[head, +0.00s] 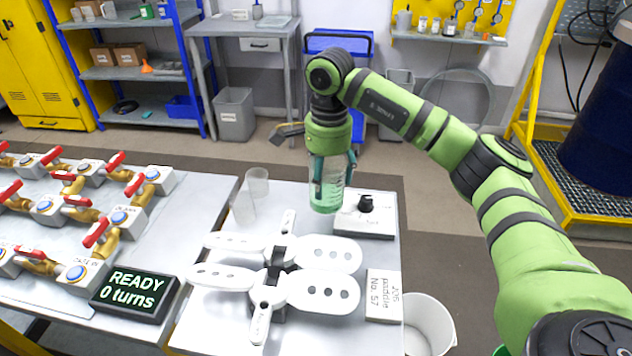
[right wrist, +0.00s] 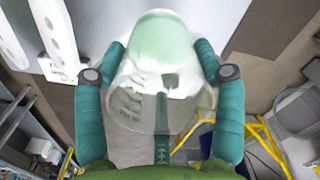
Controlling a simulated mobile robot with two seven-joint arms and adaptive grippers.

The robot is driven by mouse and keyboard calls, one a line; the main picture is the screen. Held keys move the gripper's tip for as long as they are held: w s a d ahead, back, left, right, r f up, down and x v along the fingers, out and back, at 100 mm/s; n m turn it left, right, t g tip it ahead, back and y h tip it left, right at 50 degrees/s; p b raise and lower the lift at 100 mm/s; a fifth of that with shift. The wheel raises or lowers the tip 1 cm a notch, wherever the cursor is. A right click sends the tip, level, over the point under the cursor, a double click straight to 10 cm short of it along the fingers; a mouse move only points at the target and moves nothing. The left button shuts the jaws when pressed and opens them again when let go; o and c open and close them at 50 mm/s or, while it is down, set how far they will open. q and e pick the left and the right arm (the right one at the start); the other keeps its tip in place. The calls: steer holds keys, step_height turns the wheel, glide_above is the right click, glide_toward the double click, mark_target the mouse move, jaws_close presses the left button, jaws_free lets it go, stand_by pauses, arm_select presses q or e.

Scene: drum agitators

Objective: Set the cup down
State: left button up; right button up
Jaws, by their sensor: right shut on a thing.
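The cup (head: 328,192) is clear, with graduation marks and a pale green tint or content. It is upright over the right tabletop (head: 385,262), left of a small box with a black knob (head: 366,205). My right gripper (head: 333,182) is shut on the cup from above, one teal finger on each side. The right wrist view shows the cup (right wrist: 160,85) between both fingers (right wrist: 160,60), its green end farthest off. I cannot tell whether the cup's base touches the table. My left gripper is not in view.
White paddles with holes (head: 325,290) lie in front, beside a label plate (head: 383,294). A display (head: 135,293) reads "READY 0 turns". Red-handled valves (head: 96,232) fill the left table. A white bucket (head: 428,325) stands lower right.

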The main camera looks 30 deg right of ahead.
steer(key=s+d+r+b, duration=0.1)
steer(key=s+d+r, duration=0.1)
steer(key=s+r, duration=0.2)
steer(key=s, duration=0.3)
steer(key=shift+d+r+b, duration=0.25)
steer(key=shift+r+b, duration=0.05)
steer(key=shift+s, duration=0.15)
